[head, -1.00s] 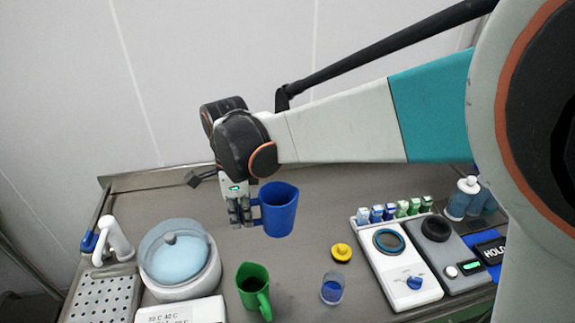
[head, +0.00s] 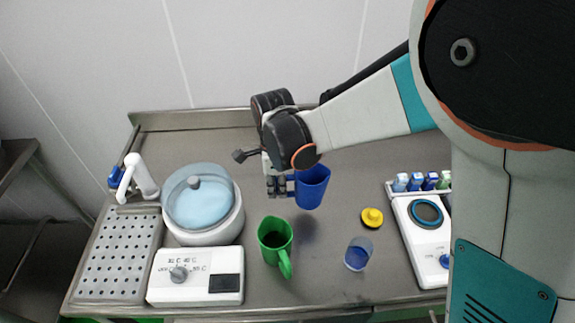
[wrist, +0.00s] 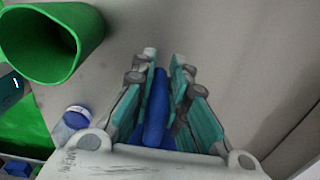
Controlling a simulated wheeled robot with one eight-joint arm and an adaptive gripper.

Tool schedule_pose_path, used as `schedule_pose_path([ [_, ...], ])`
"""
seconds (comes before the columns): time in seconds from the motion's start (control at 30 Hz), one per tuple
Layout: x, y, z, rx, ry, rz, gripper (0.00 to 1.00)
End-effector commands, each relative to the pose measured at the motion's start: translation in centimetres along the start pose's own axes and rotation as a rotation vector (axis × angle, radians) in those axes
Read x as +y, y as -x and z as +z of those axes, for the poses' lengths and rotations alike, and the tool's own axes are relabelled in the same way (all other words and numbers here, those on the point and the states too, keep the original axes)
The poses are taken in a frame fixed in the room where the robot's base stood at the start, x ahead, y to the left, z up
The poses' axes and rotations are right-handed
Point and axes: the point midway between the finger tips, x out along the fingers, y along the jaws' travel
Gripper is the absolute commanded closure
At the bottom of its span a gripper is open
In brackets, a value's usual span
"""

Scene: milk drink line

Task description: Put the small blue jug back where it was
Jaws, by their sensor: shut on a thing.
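The small blue jug (head: 313,188) is held upright by its handle, to the right of my gripper (head: 278,188) in the head view. It appears a little above the steel table, with a shadow below it. In the wrist view the jaws of my gripper (wrist: 162,90) are closed on both sides of the blue handle (wrist: 156,112). Most of the jug's body is hidden in the wrist view.
A yellow knobbed piece (head: 372,217) lies to the right. A lidded white pot (head: 203,210) and control box (head: 196,276) are left. The table's back (head: 215,140) is clear.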

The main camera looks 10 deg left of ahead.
Motion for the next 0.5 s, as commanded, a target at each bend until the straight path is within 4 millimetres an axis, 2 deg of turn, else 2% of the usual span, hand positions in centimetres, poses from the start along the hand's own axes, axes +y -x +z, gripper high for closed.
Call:
schedule_pose_path([
  [0.07,0.0,-1.1,0.0,0.0,0.0,0.0,1.0],
  [0.27,0.0,-2.0,0.0,0.0,0.0,0.0,1.0],
  [0.5,-0.1,-5.2,0.1,0.0,0.0,0.0,1.0],
])
